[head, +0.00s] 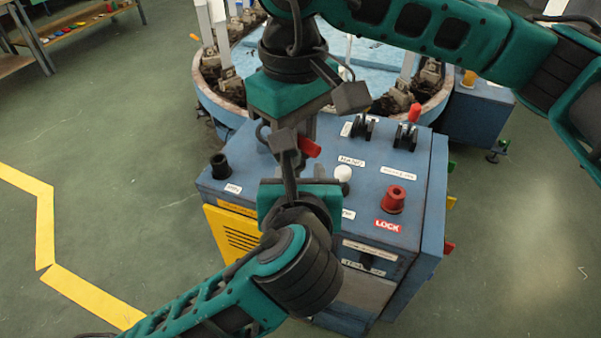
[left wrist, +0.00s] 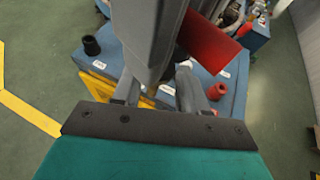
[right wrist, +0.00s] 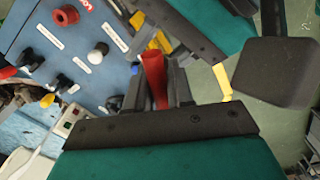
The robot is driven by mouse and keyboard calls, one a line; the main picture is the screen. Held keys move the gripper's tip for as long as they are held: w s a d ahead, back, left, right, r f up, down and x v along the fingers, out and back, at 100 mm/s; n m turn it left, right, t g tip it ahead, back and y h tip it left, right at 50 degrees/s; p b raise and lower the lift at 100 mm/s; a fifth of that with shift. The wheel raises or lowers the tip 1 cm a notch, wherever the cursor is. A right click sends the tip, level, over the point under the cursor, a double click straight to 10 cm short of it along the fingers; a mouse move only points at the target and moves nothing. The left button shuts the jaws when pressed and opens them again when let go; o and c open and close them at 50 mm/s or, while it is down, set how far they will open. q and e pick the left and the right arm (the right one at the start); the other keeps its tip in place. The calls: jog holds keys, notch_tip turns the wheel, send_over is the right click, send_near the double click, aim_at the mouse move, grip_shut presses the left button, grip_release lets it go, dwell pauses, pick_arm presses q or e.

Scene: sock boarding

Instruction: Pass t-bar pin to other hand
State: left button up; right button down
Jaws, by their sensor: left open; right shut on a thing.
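The red t-bar pin (head: 309,147) is held by my right gripper (head: 304,126) above the blue machine panel. In the right wrist view the red pin (right wrist: 153,78) stands between the two fingers of my right gripper (right wrist: 157,92). My left gripper (head: 290,172) comes up from below, open and facing the right gripper. In the left wrist view the right gripper's grey fingers are in front of and partly between the open left fingers (left wrist: 155,92), with the red pin (left wrist: 207,40) sticking out to the right. Whether the left fingers touch the pin is hidden.
The blue machine panel (head: 365,175) below carries a red knob (head: 393,198), a white knob (head: 342,173), a black knob (head: 220,165) and black levers (head: 405,134). A round machine table (head: 208,95) is behind. Open green floor lies left, with yellow tape (head: 44,225).

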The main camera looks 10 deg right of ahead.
pick_arm(q)
jog(key=shift+c, duration=0.3)
grip_shut()
pick_arm(e)
jog(key=c, duration=0.9)
grip_release()
